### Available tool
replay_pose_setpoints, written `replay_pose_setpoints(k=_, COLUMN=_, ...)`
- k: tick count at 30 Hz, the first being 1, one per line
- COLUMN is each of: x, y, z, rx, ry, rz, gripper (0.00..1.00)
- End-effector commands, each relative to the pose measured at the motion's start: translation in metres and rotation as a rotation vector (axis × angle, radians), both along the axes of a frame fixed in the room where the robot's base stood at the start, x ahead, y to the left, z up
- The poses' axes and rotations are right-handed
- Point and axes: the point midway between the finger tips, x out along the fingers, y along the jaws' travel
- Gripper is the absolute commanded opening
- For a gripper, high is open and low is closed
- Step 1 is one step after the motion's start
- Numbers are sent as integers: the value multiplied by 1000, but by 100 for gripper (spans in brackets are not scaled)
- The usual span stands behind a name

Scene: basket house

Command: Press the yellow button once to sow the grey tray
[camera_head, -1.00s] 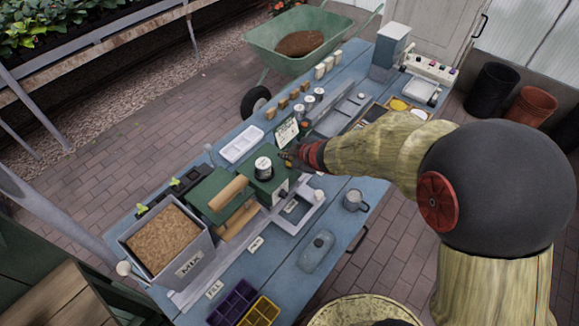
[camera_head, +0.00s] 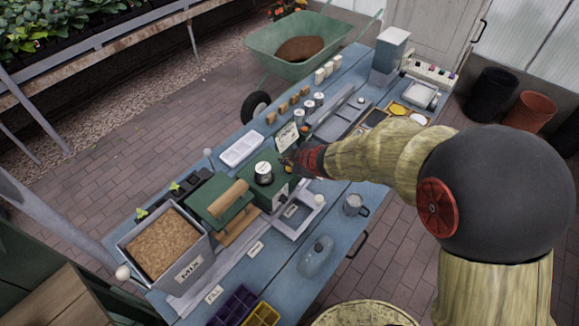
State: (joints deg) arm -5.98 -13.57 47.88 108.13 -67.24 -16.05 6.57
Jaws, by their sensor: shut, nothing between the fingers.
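The green seeder box (camera_head: 262,192) stands mid-bench with a round silver-lidded jar on top. A small yellow spot (camera_head: 289,168), which looks like the yellow button, shows at its far right corner, partly hidden by my gripper. My gripper (camera_head: 286,161), dark with red parts, is shut and empty at that corner. I cannot tell whether its tip touches the button. A grey tray (camera_head: 312,211) sits in the metal holder at the seeder's right front side. Its inside is hard to make out.
A MIX bin (camera_head: 190,268) and a green press with a wooden handle (camera_head: 228,198) stand to the left. A printed card (camera_head: 287,138) stands just behind my gripper.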

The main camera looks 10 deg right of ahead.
Motion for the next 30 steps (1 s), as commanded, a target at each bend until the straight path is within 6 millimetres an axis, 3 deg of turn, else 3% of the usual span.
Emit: replay_pose_setpoints(k=30, x=0, y=0, z=-8, rx=0, ry=0, rz=0, gripper=0)
